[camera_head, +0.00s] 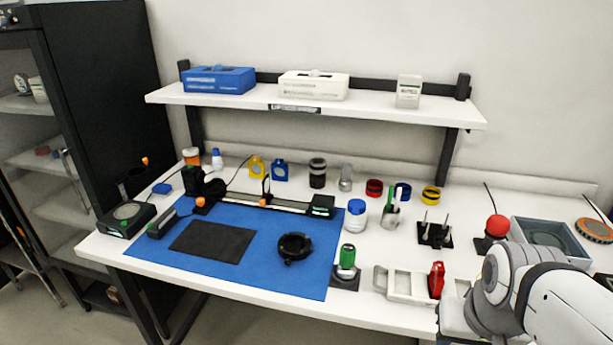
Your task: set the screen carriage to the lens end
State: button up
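A dark rail (290,207) lies along the back of the blue mat (220,277). A black block (322,206) with a pale label sits at the right end. I cannot tell which end holds the lens. My white arm shows at the lower right; my gripper is not in view.
A black pad (213,242) and a black ring (294,247) lie on the mat in front of the rail. A blue-lidded jar (356,216) stands right of the rail. A shelf (330,108) with boxes hangs above the bench's back. The mat's front strip is clear.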

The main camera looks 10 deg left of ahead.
aim_at(267, 197)
jog(key=z, duration=2.4)
jog(key=k, duration=1.4)
jog(key=u, duration=1.85)
jog(key=i, duration=0.95)
jog(key=u, duration=0.05)
